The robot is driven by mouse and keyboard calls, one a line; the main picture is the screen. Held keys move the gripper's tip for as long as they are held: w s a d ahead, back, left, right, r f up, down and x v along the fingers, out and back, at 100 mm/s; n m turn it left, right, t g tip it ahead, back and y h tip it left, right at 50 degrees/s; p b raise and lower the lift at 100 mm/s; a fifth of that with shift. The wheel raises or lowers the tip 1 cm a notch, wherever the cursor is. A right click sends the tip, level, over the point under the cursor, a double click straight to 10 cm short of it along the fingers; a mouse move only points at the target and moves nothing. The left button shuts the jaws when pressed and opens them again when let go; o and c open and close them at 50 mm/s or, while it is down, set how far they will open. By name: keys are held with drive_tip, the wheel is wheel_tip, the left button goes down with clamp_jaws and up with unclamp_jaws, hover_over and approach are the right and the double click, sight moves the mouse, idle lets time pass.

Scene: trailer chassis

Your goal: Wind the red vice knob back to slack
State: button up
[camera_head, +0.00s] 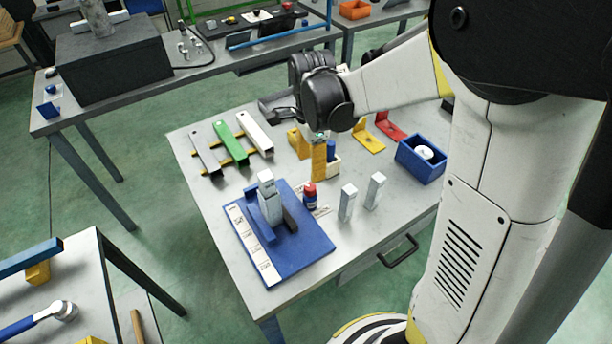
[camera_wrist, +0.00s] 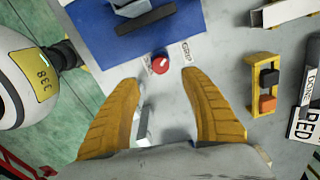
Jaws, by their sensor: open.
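The red knob (camera_head: 310,188) sits on a small dark blue base on the workbench, just right of the blue plate (camera_head: 305,255). A pale grey vice-like block (camera_head: 268,205) stands on that plate. In the wrist view the red knob (camera_wrist: 160,64) shows from above with a white mark on its top. My gripper (camera_wrist: 160,78) has two yellow fingers spread apart with nothing between them. The knob lies just beyond the fingertips, near the middle of the gap, apart from both. In the head view my gripper (camera_head: 309,160) hangs above the bench behind the knob.
Two upright grey blocks (camera_head: 360,197) stand right of the knob. A blue bin (camera_head: 420,160) with a white round thing is farther right. Green, grey and white bars (camera_head: 230,142) lie on a rack at the back left. A yellow bracket (camera_wrist: 264,85) is right in the wrist view.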

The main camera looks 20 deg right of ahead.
sight(310, 186)
wheel_tip(310, 186, down, 9)
drive_tip(key=shift+r+b, duration=0.1)
drive_tip(key=shift+b, duration=1.1)
clamp_jaws()
